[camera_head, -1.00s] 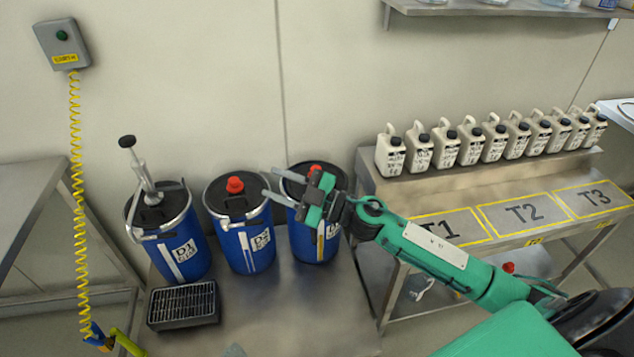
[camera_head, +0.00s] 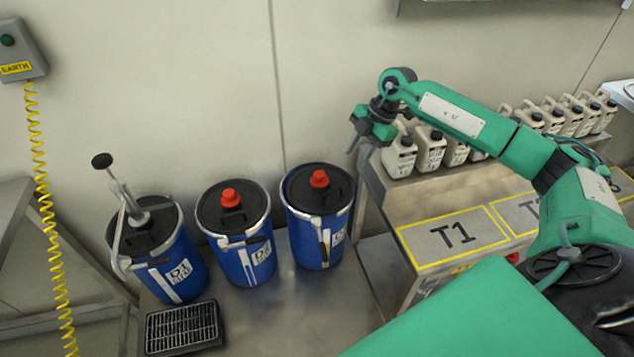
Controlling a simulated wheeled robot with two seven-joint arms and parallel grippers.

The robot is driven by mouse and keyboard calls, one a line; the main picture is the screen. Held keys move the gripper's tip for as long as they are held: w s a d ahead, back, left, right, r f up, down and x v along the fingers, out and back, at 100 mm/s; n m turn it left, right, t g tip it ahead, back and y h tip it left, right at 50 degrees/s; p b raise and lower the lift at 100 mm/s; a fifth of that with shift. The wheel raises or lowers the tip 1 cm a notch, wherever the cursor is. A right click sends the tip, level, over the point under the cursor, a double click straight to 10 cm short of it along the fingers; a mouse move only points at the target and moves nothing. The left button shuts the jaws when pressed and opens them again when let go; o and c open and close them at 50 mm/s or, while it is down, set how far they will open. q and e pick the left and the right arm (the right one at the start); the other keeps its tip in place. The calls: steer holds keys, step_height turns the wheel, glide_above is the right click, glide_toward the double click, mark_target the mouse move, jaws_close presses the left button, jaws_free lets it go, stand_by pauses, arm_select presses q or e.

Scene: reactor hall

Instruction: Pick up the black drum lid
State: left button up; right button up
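Three blue drums stand in a row, each topped by a black lid. The left drum's lid (camera_head: 150,232) carries a hand pump (camera_head: 128,190). The middle drum's lid (camera_head: 213,211) and the right drum's lid (camera_head: 335,196) each have a red cap. All three lids sit on their drums with metal rings around them. My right gripper (camera_head: 358,148) is raised above and to the right of the right drum, touching no lid. Its fingers are apart with nothing between them. My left gripper is out of view.
Several white jugs (camera_head: 399,156) stand on the shelf of a steel bench at right, partly behind my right arm. A black grated tray (camera_head: 182,328) lies before the left drum. A yellow coiled cord (camera_head: 50,220) hangs at left.

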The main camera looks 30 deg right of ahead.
mark_target(333, 190)
steer(key=x, duration=0.6)
steer(key=shift+a+f+p, duration=0.25)
steer(key=shift+f+p, duration=0.1)
steer(key=shift+a+f, duration=0.1)
steer(key=shift+f, duration=0.05)
steer(key=shift+a+f, duration=0.1)
steer(key=shift+f, duration=0.1)
steer(key=p+x, duration=0.1)
steer(key=x, duration=0.3)
steer(key=shift+w+a+f, duration=0.1)
steer(key=shift+w+f, duration=0.05)
jaws_close()
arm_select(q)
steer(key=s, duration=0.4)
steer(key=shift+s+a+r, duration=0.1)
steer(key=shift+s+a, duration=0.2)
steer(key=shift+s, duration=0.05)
